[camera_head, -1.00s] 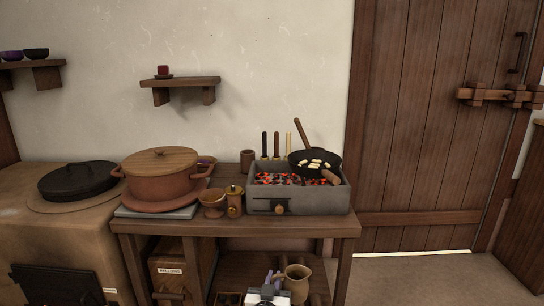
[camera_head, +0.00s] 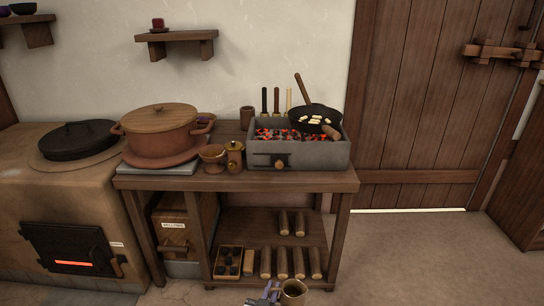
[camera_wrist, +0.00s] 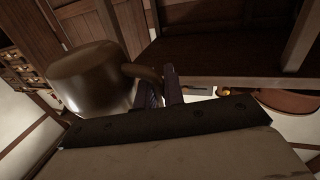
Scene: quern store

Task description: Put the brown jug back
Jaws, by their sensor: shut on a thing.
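The brown jug (camera_head: 294,291) is at the bottom edge of the head view, in front of the wooden table's lower shelf and partly cut off by the frame. My gripper (camera_head: 270,293) is at its left and is shut on its handle. In the wrist view the jug (camera_wrist: 90,78) fills the upper left, with its handle between the fingers of my gripper (camera_wrist: 160,92). The jug is clear of the shelf as far as I can see.
The table (camera_head: 240,181) bears a lidded pot (camera_head: 160,138), a goblet (camera_head: 213,158) and a coal brazier (camera_head: 300,156) with a pan (camera_head: 314,120). Several logs (camera_head: 282,262) and a divided box (camera_head: 228,262) lie on the lower shelf. Floor at right is clear.

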